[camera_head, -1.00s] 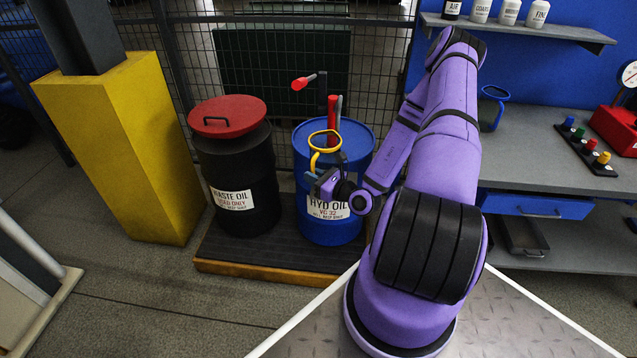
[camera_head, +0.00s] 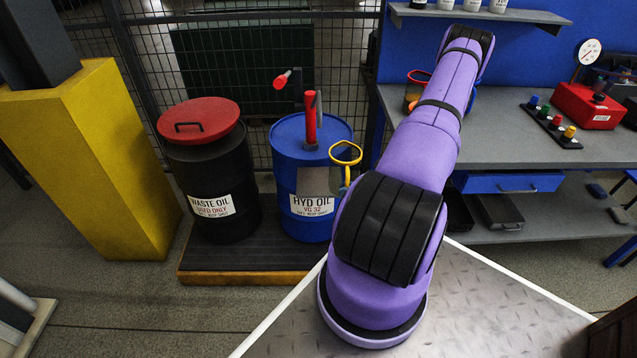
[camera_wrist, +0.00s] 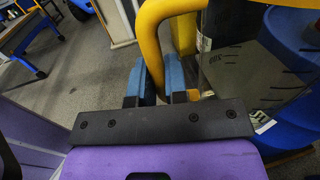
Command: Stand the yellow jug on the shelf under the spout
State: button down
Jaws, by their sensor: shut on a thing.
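The yellow jug (camera_head: 346,153) has a yellow rim and handle and is held in front of the right side of the blue HYD OIL drum (camera_head: 287,160). In the wrist view its clear, marked body (camera_wrist: 225,65) stands right of the yellow handle. My gripper (camera_wrist: 160,75) has its blue fingers closed at that handle; in the head view my arm hides it. A red pump (camera_head: 311,120) with a grey pipe beside it stands on the drum. A flat grey-brown panel (camera_head: 316,181) shows before the drum, perhaps the shelf. I cannot clearly make out the spout.
A black WASTE OIL drum (camera_head: 210,175) with a red lid stands left on the same low platform (camera_head: 240,277). A yellow pillar (camera_head: 95,160) is farther left. The grey workbench (camera_head: 500,150) is right, with a red gauge box (camera_head: 590,105) and a red-rimmed container (camera_head: 418,77) partly behind my arm.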

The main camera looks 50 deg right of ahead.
jog(key=w+d+f, duration=0.1)
jog(key=w+f, duration=0.3)
jog(key=w, duration=0.7)
jog(key=shift+w+f, duration=0.2)
jog(key=shift+f, duration=0.05)
jog(key=shift+d+f, duration=0.1)
jog(key=shift+f, duration=0.05)
jog(key=c, duration=1.1)
grip_release()
jog(key=shift+c, duration=0.2)
jog(key=v, duration=1.2)
